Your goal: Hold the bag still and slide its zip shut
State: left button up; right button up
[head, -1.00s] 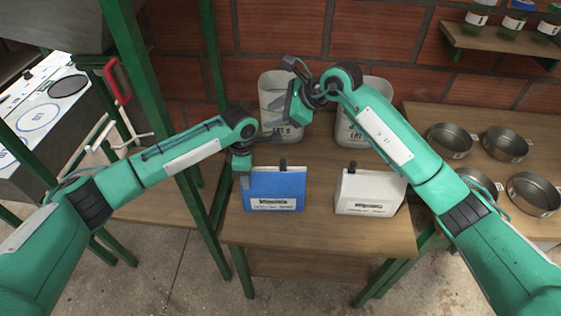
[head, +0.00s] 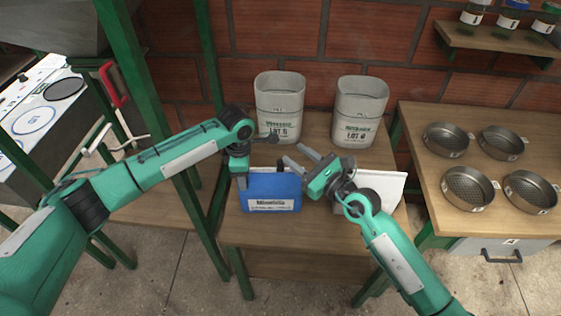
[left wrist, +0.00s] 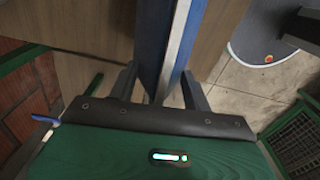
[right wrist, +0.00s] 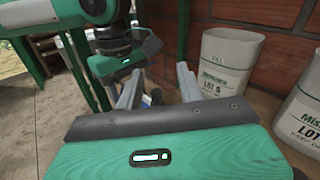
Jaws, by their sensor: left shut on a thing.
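The blue bag (head: 270,192) stands upright on the small wooden table. My left gripper (head: 241,180) is shut on its left end. In the left wrist view the bag (left wrist: 155,45) shows edge-on between the fingers (left wrist: 160,88). My right gripper (head: 297,155) is open and empty, above and just right of the blue bag, fingers pointing left. In the right wrist view its fingers (right wrist: 158,85) are apart, with a little blue showing between them. The zip pull is not clear now, near or behind the right fingers. A white bag (head: 392,185) stands to the right, partly hidden by my right arm.
Two pale sacks, LOT 5 (head: 280,108) and LOT 6 (head: 360,112), stand behind the bags near the brick wall. Several round sieves (head: 468,188) sit on the right table. A green post (head: 165,130) rises close to my left arm.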

aim_at(283, 164)
jog(key=s+d+f+m+h, duration=0.1)
jog(key=s+d+f+m, duration=0.2)
jog(key=s+f, duration=0.3)
jog(key=shift+t, duration=0.4)
jog(key=x, duration=1.2)
jog(key=shift+w+a, duration=0.1)
grip_shut()
